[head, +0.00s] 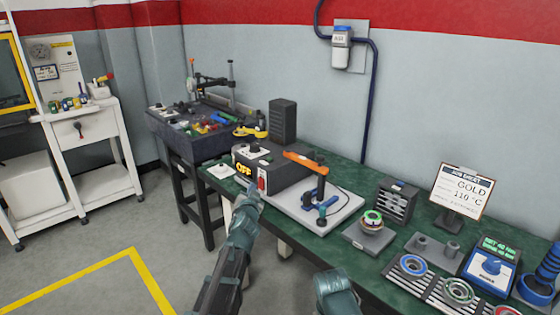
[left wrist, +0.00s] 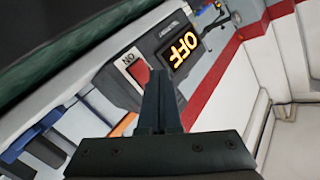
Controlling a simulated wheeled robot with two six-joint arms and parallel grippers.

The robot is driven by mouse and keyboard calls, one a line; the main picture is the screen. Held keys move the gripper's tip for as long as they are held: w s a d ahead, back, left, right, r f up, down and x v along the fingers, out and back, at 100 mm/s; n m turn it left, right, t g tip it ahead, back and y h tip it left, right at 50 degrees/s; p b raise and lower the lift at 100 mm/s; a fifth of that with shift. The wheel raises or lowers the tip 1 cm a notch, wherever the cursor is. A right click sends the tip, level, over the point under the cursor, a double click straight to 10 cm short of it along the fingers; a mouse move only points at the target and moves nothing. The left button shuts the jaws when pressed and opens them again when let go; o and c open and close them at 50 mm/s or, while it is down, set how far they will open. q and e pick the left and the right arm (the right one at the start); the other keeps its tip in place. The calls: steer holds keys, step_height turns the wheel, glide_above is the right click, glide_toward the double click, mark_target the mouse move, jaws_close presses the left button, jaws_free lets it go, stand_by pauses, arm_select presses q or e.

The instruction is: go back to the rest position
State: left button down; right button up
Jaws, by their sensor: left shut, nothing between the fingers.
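My left gripper (head: 252,187) is shut and empty, in front of a dark control box (head: 275,165) on the green bench. In the left wrist view its closed fingers (left wrist: 158,100) overlap the edge of a red switch (left wrist: 138,74) marked ON. I cannot tell whether they touch it. The box's display (left wrist: 184,49) reads OFF in lit orange digits; it also shows in the head view (head: 244,169). My right arm shows only as a rounded part at the bottom of the head view; its gripper is not seen.
On the green bench (head: 345,244) stand a press with an orange lever (head: 304,160), a sign (head: 462,191) reading GOLD 110 °C, a blue device (head: 490,268) and ring seals on a striped rack. A white cart (head: 88,150) stands left. The floor (head: 190,262) left of my arm is clear.

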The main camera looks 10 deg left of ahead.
arm_select(q)
steer(key=s+d+g+p, duration=0.5)
steer(key=s+p, duration=0.1)
steer(key=s, duration=0.6)
steer(key=s+d+g+h+p, duration=0.1)
steer(key=s+d+g+p, duration=0.4)
steer(key=s, duration=0.7)
steer(key=s+d+g+p, duration=0.6)
steer(key=s, duration=0.7)
steer(key=shift+f+n+g+p, duration=0.3)
steer(key=shift+g+p, duration=0.1)
